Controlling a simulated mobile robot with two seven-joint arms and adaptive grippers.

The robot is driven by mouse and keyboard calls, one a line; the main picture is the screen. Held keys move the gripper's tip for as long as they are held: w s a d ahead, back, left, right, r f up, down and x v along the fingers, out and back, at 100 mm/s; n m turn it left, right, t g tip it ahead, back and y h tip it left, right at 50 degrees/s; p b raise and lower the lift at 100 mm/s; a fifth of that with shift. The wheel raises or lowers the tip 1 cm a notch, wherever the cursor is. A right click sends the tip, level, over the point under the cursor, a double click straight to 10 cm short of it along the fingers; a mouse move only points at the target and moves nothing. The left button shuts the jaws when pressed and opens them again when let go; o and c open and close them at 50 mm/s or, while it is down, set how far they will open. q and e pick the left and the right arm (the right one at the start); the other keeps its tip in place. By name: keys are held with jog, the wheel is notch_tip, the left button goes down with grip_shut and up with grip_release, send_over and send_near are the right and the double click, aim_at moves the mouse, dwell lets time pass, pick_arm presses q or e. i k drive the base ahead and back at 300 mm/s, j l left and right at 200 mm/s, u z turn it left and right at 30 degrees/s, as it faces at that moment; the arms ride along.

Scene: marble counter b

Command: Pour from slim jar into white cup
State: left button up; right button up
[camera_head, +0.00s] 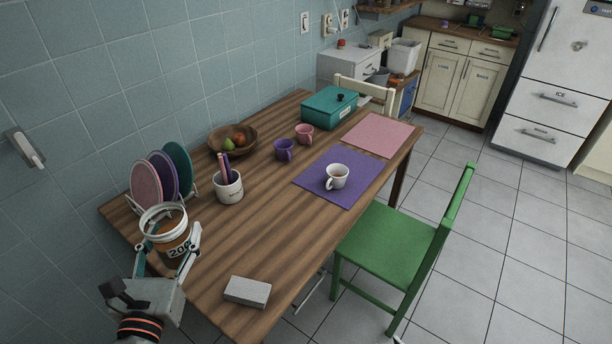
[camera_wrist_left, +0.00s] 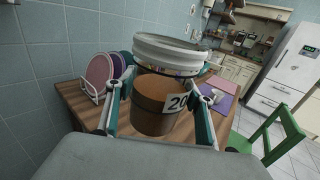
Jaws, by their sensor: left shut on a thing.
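The slim jar (camera_head: 172,238) is a clear jar with a white rim, brown contents and a label reading "200". My left gripper (camera_head: 170,246) is shut around it and holds it roughly upright at the near left end of the table. The jar (camera_wrist_left: 160,103) also fills the middle of the left wrist view, between the two fingers. The white cup (camera_head: 338,177) stands upright on the purple placemat (camera_head: 318,191), well to the right of the jar. Its inside looks brownish. My right gripper is not in view.
A white holder with utensils (camera_head: 229,190), a plate rack (camera_head: 161,177) and a fruit bowl (camera_head: 246,148) stand near the wall. Purple (camera_head: 284,150) and pink (camera_head: 304,133) mugs stand behind the placemat. A grey block (camera_head: 247,291) lies at the front edge. Mid-table is clear.

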aim_at(337, 173)
jog(key=i+l, duration=0.1)
jog(key=l, duration=0.35)
jog(key=i+l, duration=0.1)
jog(key=l, duration=0.85)
jog(key=i+l, duration=0.15)
jog(key=l, duration=0.3)
